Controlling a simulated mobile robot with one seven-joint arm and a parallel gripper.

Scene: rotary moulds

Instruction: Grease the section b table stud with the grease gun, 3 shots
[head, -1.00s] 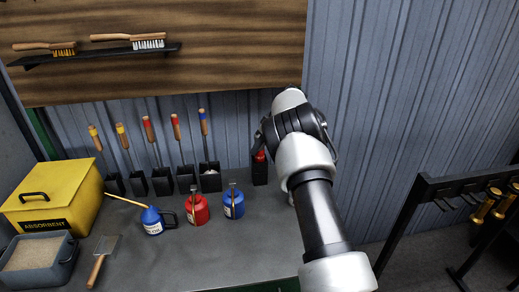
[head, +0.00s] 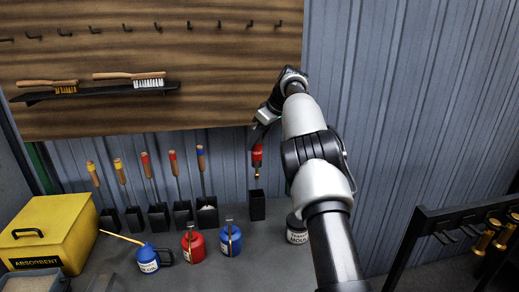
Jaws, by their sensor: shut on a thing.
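My gripper (head: 263,127) is at the upper middle of the head view, shut on a red tool that looks like the grease gun (head: 257,158). The red body hangs upright below the jaws, with a brass-coloured tip pointing down. The tip is a little above the black holder (head: 257,206) on the bench. My arm hides part of the wall and bench to the right. I see no table stud in this view.
The bench (head: 200,275) carries a blue long-spouted can (head: 148,260), a red can (head: 193,246), a blue can (head: 230,241), a labelled tin (head: 297,230) and a yellow absorbent box (head: 45,235). Several handled tools stand in holders behind. A black rack (head: 450,215) stands at the right.

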